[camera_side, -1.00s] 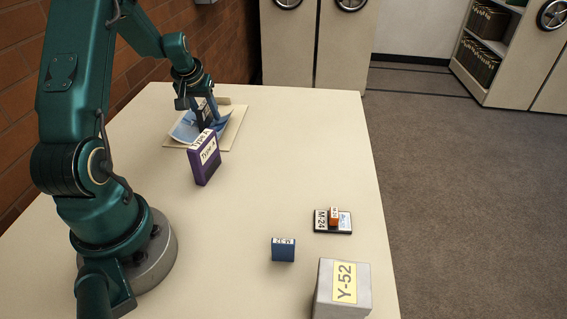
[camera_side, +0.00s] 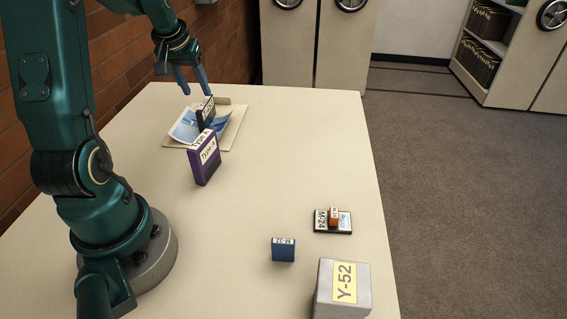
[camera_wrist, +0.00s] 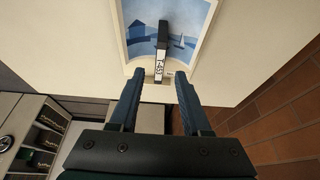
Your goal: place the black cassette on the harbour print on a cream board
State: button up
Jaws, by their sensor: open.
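The black cassette (camera_side: 207,113) stands upright on the harbour print (camera_side: 186,124) at the far end of the table, its label facing up. The print lies on a cream board (camera_side: 236,131). In the wrist view the cassette (camera_wrist: 163,37) stands on the blue harbour picture (camera_wrist: 188,30), between a blue house and a small sailboat. My gripper (camera_side: 195,84) is open and empty, above and behind the cassette, apart from it. In the wrist view its two fingers (camera_wrist: 156,90) are spread, with the cassette beyond their tips.
A purple box (camera_side: 204,160) stands just in front of the board. The table's middle is clear.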

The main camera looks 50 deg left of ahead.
jog(key=v, duration=0.2)
jog(key=shift+d+r, duration=0.15)
jog(key=shift+r, duration=0.15)
jog(key=d+r+m+t+h, duration=0.1)
jog(key=d+r+m, duration=0.1)
jog(key=d, duration=0.6)
jog(key=d+r+m+t, duration=0.1)
jog(key=d+r+m, duration=0.15)
jog(key=d, duration=0.65)
jog(key=s+d+f+m+h, duration=0.1)
jog(key=s+d+m, duration=0.3)
jog(key=s+d, duration=0.5)
jog(key=shift+d+f+h, duration=0.2)
jog(key=shift+d+h, duration=0.4)
jog(key=shift+d, duration=0.3)
